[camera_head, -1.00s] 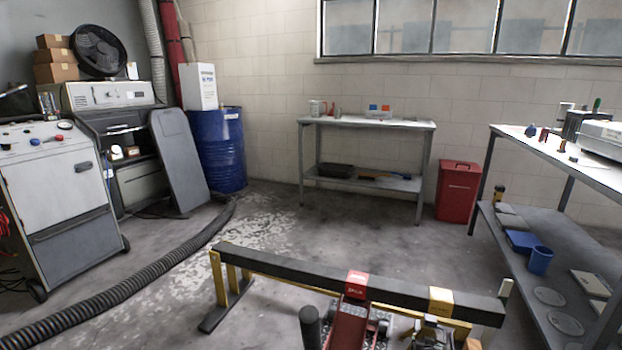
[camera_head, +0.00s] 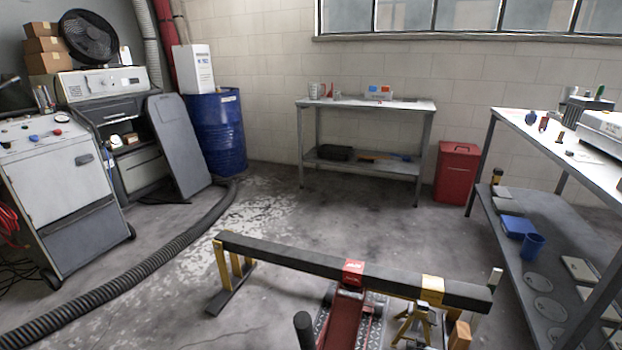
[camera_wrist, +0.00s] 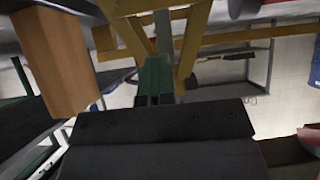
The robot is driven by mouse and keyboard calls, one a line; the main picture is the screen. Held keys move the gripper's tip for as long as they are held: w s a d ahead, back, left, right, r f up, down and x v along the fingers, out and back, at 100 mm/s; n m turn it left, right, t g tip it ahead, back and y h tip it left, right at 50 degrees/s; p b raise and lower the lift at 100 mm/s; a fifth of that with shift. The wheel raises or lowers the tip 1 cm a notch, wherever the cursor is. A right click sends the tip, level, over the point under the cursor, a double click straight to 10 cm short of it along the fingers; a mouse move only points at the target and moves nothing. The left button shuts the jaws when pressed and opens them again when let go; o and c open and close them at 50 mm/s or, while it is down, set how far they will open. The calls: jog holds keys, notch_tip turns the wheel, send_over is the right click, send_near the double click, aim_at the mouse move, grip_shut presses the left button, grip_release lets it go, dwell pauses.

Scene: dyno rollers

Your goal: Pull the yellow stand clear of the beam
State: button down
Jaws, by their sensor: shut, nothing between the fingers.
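The yellow stand (camera_head: 413,326) is a small splayed-leg stand under the right part of the dark beam (camera_head: 310,263), beside a wooden block (camera_head: 460,336). Whether its top touches the beam is hidden. In the wrist view, yellow bars (camera_wrist: 192,42) slope down on either side of my gripper (camera_wrist: 157,65), and the wooden block (camera_wrist: 58,62) is close on the left. My gripper's dark green fingers are shut and empty between the bars. In the head view I cannot pick out my gripper clearly among the dark parts near the stand.
A red jack (camera_head: 344,316) stands under the beam, left of the stand. The beam's yellow left support (camera_head: 234,266) has a dark foot. A steel bench (camera_head: 480,205) is close on the right. Open floor lies behind the beam; a black hose (camera_head: 130,285) crosses the left.

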jog(key=shift+s+a+p, duration=0.3)
jog(key=shift+s+p, duration=0.2)
jog(key=shift+s, duration=0.3)
jog(key=shift+s+a+p, duration=0.25)
jog(key=shift+s+p, duration=0.2)
jog(key=shift+s, duration=0.3)
jog(key=c, duration=1.9)
grip_release()
jog(key=o, duration=0.5)
